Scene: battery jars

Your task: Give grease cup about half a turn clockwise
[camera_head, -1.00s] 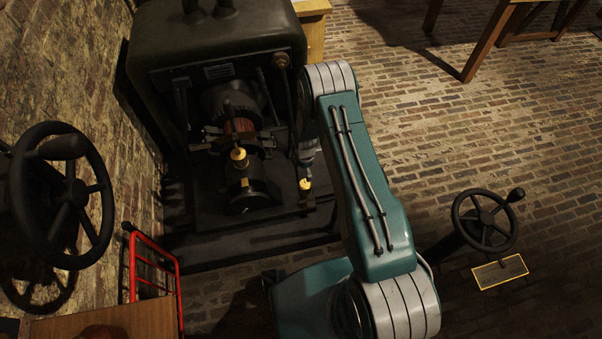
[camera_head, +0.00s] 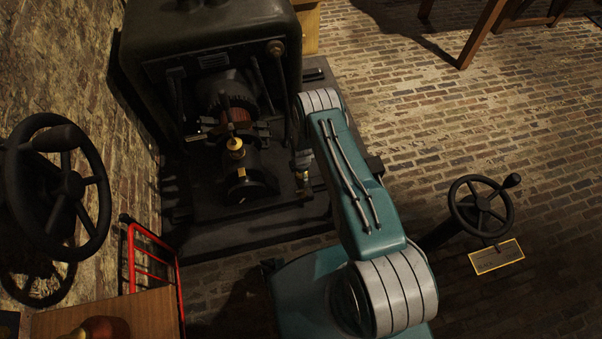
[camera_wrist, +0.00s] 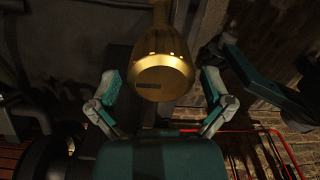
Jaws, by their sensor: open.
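The brass grease cup (camera_wrist: 160,68) fills the upper middle of the wrist view, with a dark slot mark on its rounded face. My gripper (camera_wrist: 160,85) is open, with one teal and grey finger on each side of the cup and visible gaps between. In the head view my gripper (camera_head: 302,158) is small and mostly hidden beside my arm. A brass fitting (camera_head: 302,176) shows just below it, seemingly the same cup. Another brass cup (camera_head: 235,145) stands on the dark machine (camera_head: 215,55), left of my gripper.
A handwheel (camera_head: 60,185) is at the left by the brick wall. A red tubular frame (camera_head: 152,258) stands at lower left; it also shows in the wrist view (camera_wrist: 285,148). A smaller handwheel (camera_head: 482,207) with a brass plate (camera_head: 497,256) is at right. The brick floor between is open.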

